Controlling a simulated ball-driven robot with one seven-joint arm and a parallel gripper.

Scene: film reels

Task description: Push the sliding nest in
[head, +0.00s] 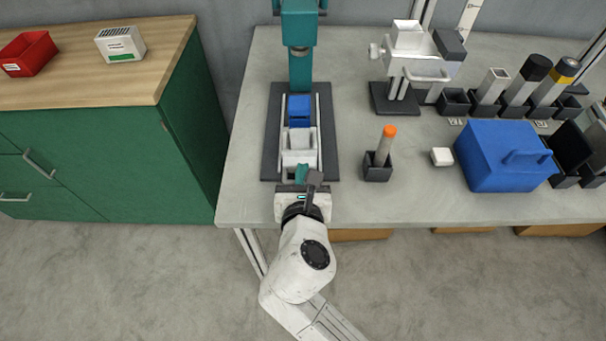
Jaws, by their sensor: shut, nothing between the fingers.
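The sliding nest (300,139) is a pale grey block with an open pocket. It sits between two light rails on a dark base plate (270,150), at the near part of the rails. A blue block (299,107) stands behind it on the same rails, below the teal press (301,65). My gripper (302,178) is at the front edge of the table, just before the near end of the nest. Its fingers are shut and empty. I cannot tell whether they touch the nest. A small teal part shows by the fingertips.
Right of the base plate stand a dark holder with an orange-capped tube (386,140), a small white block (441,156) and a blue box with a handle (500,160). A grey device (415,60) is behind. A green cabinet (90,150) stands left.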

